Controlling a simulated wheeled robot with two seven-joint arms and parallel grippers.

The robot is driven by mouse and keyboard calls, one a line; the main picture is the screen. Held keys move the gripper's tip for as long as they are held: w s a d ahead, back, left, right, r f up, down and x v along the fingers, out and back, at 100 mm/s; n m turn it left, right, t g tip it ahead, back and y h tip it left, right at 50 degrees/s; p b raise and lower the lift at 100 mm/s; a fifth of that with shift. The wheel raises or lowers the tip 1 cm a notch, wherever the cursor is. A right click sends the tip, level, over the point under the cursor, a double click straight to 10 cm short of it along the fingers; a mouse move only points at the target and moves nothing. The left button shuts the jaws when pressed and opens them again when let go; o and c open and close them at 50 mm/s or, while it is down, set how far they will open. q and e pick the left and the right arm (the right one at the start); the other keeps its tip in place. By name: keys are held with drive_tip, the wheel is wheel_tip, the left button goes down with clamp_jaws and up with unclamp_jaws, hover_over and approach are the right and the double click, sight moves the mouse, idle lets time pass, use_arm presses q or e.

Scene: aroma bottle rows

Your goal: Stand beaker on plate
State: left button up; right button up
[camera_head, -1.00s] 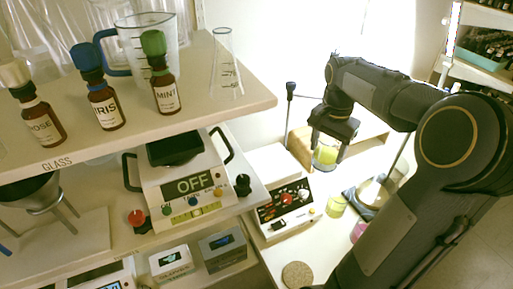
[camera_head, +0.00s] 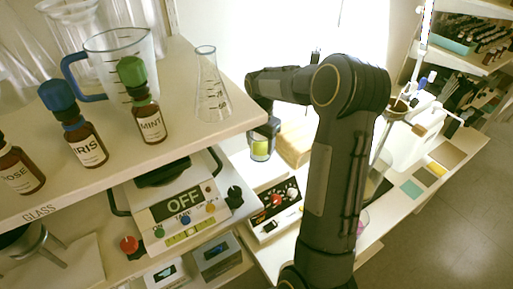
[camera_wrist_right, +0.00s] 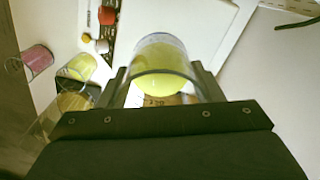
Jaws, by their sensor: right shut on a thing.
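My right gripper (camera_head: 264,133) is shut on a clear glass beaker (camera_head: 260,149) with yellow-green liquid. In the right wrist view the beaker (camera_wrist_right: 160,60) sits upright between the two fingers (camera_wrist_right: 161,88). The white plate device (camera_head: 248,170) has a black front panel with red and grey knobs (camera_head: 276,203). Its white top (camera_wrist_right: 190,18) lies beyond the beaker in the right wrist view. The beaker is in line with this top in the head view; I cannot tell the gap below it. My left gripper is not in view.
A shelf (camera_head: 190,135) at left holds dropper bottles, a measuring jug (camera_head: 120,60) and a flask (camera_head: 211,90). A scale reading OFF (camera_head: 180,205) stands below. A pink beaker (camera_wrist_right: 38,60) and a yellow one (camera_wrist_right: 80,67) stand beside the device.

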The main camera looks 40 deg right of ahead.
sight(257, 151)
drive_tip(key=shift+w+a+f, duration=0.2)
drive_tip(key=shift+w+f, duration=0.45)
drive_tip(key=shift+f, duration=0.1)
drive_tip(key=shift+f+p, duration=0.3)
drive_tip(key=shift+f, duration=1.25)
drive_tip(key=shift+f, duration=0.2)
drive_tip(key=o, duration=1.1)
wheel_tip(257, 151, up, 12)
drive_tip(key=shift+r+b, duration=0.25)
drive_tip(key=shift+b, duration=0.35)
